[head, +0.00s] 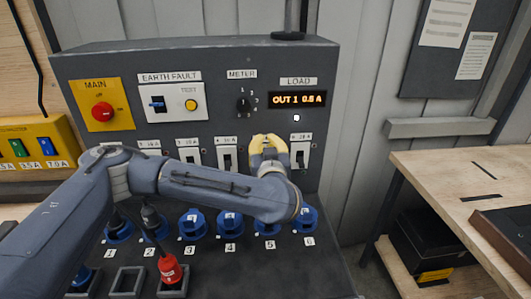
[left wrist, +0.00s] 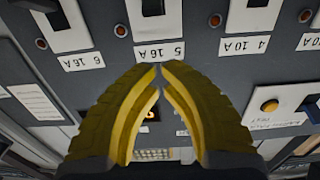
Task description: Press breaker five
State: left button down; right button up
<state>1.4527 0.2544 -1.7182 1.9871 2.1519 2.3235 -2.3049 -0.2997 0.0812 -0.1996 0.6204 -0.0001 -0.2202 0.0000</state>
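Breaker five is the switch with the label "5 16 A" (left wrist: 165,53), in the upside-down left wrist view. Its dark toggle (left wrist: 152,7) shows at the top edge. My left gripper (left wrist: 159,68) has its yellow fingers together at the tips, just beside that label, with nothing seen between them. Whether the tips touch the panel I cannot tell. In the head view my left gripper (head: 268,142) covers breaker five, between breaker four (head: 227,158) and breaker six (head: 300,154). My right gripper is in neither view.
The grey panel holds a red main knob (head: 102,111), a yellow test button (head: 190,104), a meter dial (head: 243,104) and a display (head: 297,99) reading "OUT 1 0.8 A". Blue numbered sockets (head: 230,222) line the front below my arm. A red plug (head: 168,269) sits there. A wooden bench (head: 440,180) stands right.

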pick_arm(q)
jog(key=shift+w+a, duration=0.15)
jog(key=shift+w, duration=1.05)
jog(key=shift+s+f, duration=0.2)
jog(key=shift+f, duration=0.3)
jog(key=shift+s+f, duration=0.15)
jog(key=shift+f, duration=0.35)
jog(key=shift+s+f, duration=0.35)
jog(key=shift+f, duration=0.55)
